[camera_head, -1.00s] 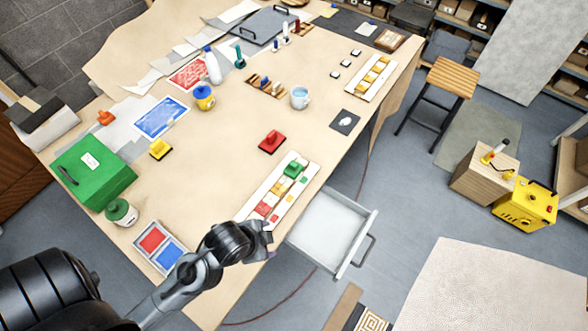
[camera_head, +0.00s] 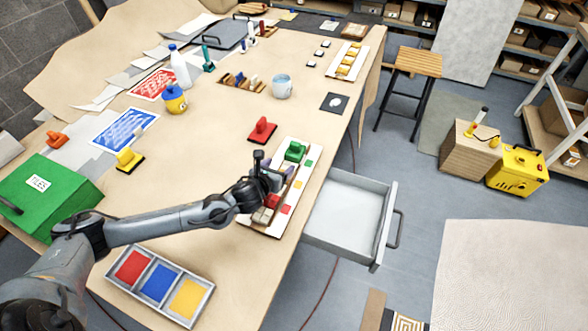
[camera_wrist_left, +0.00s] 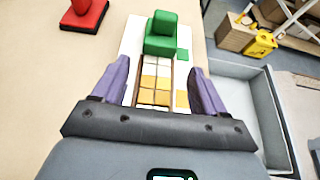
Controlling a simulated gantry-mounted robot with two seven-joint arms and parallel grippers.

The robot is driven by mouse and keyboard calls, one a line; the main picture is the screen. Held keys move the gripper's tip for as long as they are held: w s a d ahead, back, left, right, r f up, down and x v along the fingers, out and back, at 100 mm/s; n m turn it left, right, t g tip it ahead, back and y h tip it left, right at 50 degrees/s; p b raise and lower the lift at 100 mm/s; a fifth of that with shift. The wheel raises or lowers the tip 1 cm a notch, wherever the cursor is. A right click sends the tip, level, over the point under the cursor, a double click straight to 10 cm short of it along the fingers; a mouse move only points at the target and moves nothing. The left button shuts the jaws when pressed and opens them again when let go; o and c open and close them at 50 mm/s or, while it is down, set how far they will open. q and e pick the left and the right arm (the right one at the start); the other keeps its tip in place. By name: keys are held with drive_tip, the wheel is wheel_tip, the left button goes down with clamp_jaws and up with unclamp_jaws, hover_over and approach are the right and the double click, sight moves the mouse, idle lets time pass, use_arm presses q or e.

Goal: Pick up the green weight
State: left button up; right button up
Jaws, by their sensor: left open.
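The green weight (camera_head: 295,151) stands on the far end of a white mosaic panel (camera_head: 311,152). It also shows at the top middle of the left wrist view (camera_wrist_left: 161,35), upright with a raised knob. My left gripper (camera_head: 272,167) is over the panel, a short way on the near side of the weight and apart from it. In the left wrist view the purple fingers (camera_wrist_left: 157,85) are spread wide, with tiles below and between them and nothing held. My right gripper is out of view.
A red weight (camera_head: 263,131) stands left of the panel. An open grey drawer (camera_head: 345,215) juts out at the right table edge. A tray with red, blue and yellow sections (camera_head: 160,283) lies at the near left. A blue cup (camera_head: 281,87) stands farther back.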

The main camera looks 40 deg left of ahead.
sight(294, 144)
use_arm(q)
drive_tip(key=shift+t, duration=0.5)
drive_tip(key=w, duration=0.1)
drive_tip(key=w+a+r+b, duration=0.1)
drive_tip(key=w+r, duration=0.1)
drive_tip(key=shift+w+a, duration=0.25)
drive_tip(key=x, duration=0.4)
drive_tip(key=shift+r+b, duration=0.15)
drive_tip(key=shift+b, duration=0.15)
drive_tip(key=shift+x, duration=0.95)
drive_tip(key=x, duration=0.3)
drive_tip(key=shift+w+d, duration=0.1)
drive_tip(key=shift+d, duration=0.25)
drive_tip(key=shift+w+a+f, duration=0.2)
drive_tip(key=shift+w+f, duration=0.15)
drive_tip(key=shift+w, duration=0.1)
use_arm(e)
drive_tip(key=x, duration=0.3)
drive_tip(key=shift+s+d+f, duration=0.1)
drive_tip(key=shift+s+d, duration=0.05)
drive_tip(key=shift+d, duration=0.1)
